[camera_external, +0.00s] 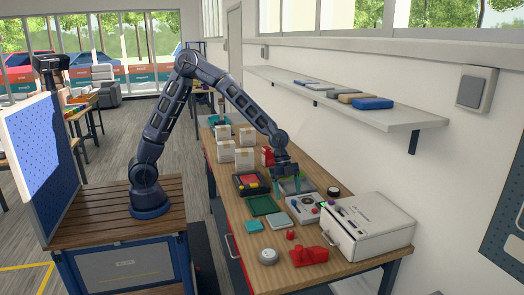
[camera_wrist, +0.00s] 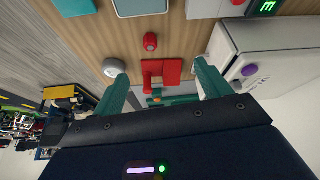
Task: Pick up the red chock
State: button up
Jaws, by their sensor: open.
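The red chock (camera_external: 309,256) lies on the wooden table near its front edge, a flat red piece with a raised part. In the wrist view a red piece that looks like the chock (camera_wrist: 161,70) appears between my fingers, beyond their tips. My gripper (camera_external: 286,186) is open, its teal fingers pointing down above the table, well behind the chock in the external view. The open fingers also show in the wrist view (camera_wrist: 161,74). A small orange and teal shape partly covers the chock's near side there; I cannot tell what it is.
A small red knob-like piece (camera_external: 290,234) and a round silver disc (camera_external: 268,257) lie close to the chock. A large white box (camera_external: 369,228) stands right of it. Flat teal cases (camera_external: 253,225), a green tray (camera_external: 262,205) and cartons (camera_external: 244,158) are farther back.

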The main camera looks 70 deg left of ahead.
aim_at(318, 249)
jog(key=shift+w+d+f+m+g+h, duration=0.25)
jog(key=shift+w+d+f+m+h, duration=0.35)
jog(key=shift+d+f, duration=2.15)
jog(key=shift+w+d+f+m+g+h, duration=0.35)
jog(key=shift+w+d+f+h, duration=0.85)
jog(key=shift+d, duration=2.8)
jog(key=shift+w+d+f+m+g+h, duration=0.2)
jog(key=shift+d+f+m, duration=0.35)
jog(key=shift+d+f, duration=2.4)
jog(key=shift+d+r, duration=0.4)
jog(key=shift+r, duration=0.05)
jog(key=c, duration=1.3)
